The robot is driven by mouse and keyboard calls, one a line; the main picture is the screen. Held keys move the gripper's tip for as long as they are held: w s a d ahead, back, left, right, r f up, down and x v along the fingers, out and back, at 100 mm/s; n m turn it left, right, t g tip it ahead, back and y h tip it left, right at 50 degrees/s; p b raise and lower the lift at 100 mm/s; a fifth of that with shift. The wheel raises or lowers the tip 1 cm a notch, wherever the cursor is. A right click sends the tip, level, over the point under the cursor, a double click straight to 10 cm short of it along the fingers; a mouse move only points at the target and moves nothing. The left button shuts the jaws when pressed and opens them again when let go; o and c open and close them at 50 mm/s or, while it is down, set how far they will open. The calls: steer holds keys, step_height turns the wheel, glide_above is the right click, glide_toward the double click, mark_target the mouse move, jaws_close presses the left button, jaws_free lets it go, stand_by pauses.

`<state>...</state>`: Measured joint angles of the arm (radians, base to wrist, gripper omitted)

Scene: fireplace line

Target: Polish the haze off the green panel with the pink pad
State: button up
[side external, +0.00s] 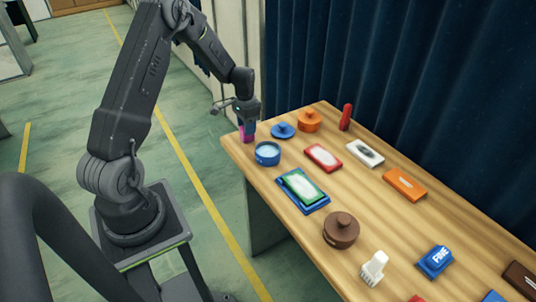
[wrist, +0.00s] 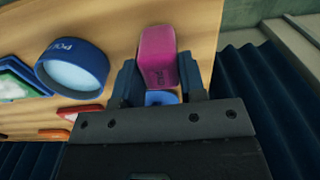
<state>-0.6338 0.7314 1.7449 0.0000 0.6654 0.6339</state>
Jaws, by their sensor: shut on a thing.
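The pink pad (side external: 247,134) is between the fingers of my gripper (side external: 248,121), at the far left corner of the table. In the wrist view the pad (wrist: 158,52) sits between the two dark fingers of my gripper (wrist: 159,78), which are shut on it. I cannot tell whether the pad touches the table. The green panel (side external: 288,182) lies in a blue tray (side external: 319,205) with a whitish haze over its middle. My gripper is beyond it. An edge of the panel (wrist: 10,70) shows at the left of the wrist view.
An open blue tin (side external: 267,155) with pale contents stands between pad and panel; its blue lid (side external: 283,131) lies behind. Red (side external: 323,157), white (side external: 365,153) and orange (side external: 405,184) blocks, an orange pot (side external: 308,121), brown pot (side external: 341,230) and white brush (side external: 374,268) stand around.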

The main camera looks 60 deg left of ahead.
steer(key=shift+r, duration=0.2)
steer(key=shift+c, duration=0.2)
steer(key=shift+r, duration=0.6)
steer(key=shift+r, duration=3.8)
steer(key=w+d, duration=0.1)
steer(key=d, duration=1)
steer(key=shift+d+f, duration=0.15)
steer(key=shift+f, duration=0.95)
steer(key=shift+d+f, duration=0.1)
steer(key=shift+f, duration=1)
steer(key=shift+f, duration=1.1)
